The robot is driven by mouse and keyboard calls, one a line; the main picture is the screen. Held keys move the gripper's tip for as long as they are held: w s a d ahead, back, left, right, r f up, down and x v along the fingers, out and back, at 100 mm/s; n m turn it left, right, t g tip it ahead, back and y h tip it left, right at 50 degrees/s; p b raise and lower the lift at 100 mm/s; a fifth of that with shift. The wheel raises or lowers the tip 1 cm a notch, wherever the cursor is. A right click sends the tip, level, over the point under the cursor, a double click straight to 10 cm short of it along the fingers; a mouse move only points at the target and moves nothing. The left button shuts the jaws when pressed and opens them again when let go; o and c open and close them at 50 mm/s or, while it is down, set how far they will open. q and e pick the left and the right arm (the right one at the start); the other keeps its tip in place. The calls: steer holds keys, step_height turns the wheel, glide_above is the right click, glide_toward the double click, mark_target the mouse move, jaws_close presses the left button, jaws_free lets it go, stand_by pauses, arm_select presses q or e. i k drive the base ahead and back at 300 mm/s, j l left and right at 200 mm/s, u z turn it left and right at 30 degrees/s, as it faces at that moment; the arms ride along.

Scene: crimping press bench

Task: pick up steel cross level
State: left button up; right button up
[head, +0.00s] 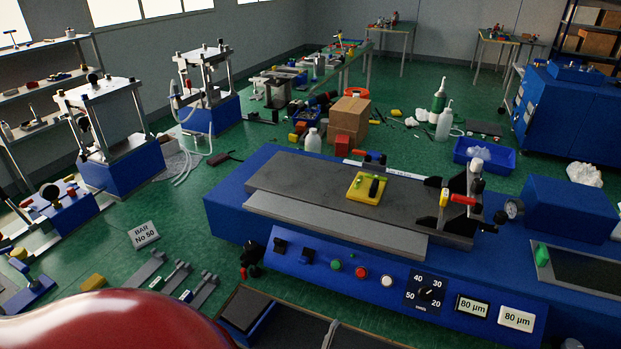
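I cannot make out for certain which item is the steel cross level. Neither of my grippers is in view.
A bracket with a red handle (462,200) stands at the plate's right end. Buttons and a dial (430,293) line the bench front. A large glossy red shape (110,320) covers the lower left. Much of the plate's left half is clear.

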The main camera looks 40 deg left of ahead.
mark_target(367, 188)
steer(key=u, duration=0.85)
